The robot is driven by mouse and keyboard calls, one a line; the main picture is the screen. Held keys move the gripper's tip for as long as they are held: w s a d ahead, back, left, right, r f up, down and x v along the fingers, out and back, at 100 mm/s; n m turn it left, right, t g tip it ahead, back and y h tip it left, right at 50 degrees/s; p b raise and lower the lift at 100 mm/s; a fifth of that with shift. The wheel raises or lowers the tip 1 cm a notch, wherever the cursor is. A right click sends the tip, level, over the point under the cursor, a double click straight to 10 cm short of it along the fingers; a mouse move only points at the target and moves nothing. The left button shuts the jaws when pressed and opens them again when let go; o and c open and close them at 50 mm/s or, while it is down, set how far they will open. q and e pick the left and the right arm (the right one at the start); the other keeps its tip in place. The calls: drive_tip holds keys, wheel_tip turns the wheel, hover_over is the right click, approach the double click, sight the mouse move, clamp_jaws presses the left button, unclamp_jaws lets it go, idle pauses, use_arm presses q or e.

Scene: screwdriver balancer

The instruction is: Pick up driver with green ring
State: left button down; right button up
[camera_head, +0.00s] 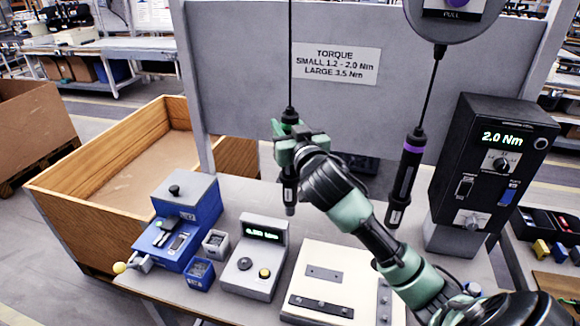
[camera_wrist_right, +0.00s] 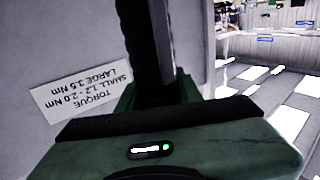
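The driver with the green ring (camera_head: 289,190) hangs upright on a black cable left of centre in the head view, its tip above the bench. My right gripper (camera_head: 289,136) is at the driver's upper body and covers the ring area, with green showing around it. In the right wrist view, a dark upright shape, apparently the driver (camera_wrist_right: 148,45), rises beyond my green gripper body. The fingertips are hidden, so I cannot tell whether they are shut on it. A second driver with a purple ring (camera_head: 405,178) hangs to the right. My left gripper is not in view.
A torque controller (camera_head: 487,165) reading 2.0 Nm stands at the right. On the bench are a small display box (camera_head: 252,258), a blue fixture (camera_head: 185,220), small bins (camera_head: 200,273) and a pale plate (camera_head: 318,256). A grey panel with a torque sign (camera_head: 337,65) is behind.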

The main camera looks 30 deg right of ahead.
clamp_jaws()
idle(1.0)
drive_tip(key=shift+r, duration=0.1)
